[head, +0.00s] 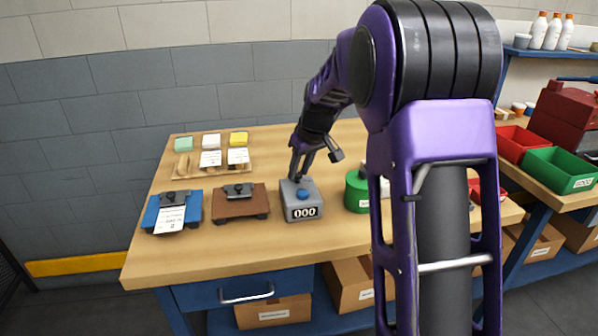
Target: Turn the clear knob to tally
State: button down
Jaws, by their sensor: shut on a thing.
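A small grey counter box (298,200) stands on the wooden workbench, its front window (305,213) reading "000". A blue button (303,194) shows on its top. My gripper (298,177) comes down over the back of the box and is shut on a small dark part there, which I take to be the clear knob. The fingers largely hide the knob, so its angle cannot be told.
Left of the counter are a brown block (240,205) and a blue block (160,212) with dark fittings. A tray of tagged samples (220,173) lies behind. A green canister (354,190) stands close on the right, beside my arm. The bench front (230,248) is clear.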

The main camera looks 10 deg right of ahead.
dwell(0.6)
jog(key=c, duration=0.6)
grip_release()
jog(key=shift+r, duration=0.1)
jog(key=p+v, duration=0.2)
jog(key=v, duration=1.5)
jog(key=shift+d+r, duration=0.1)
jog(key=shift+d, duration=0.05)
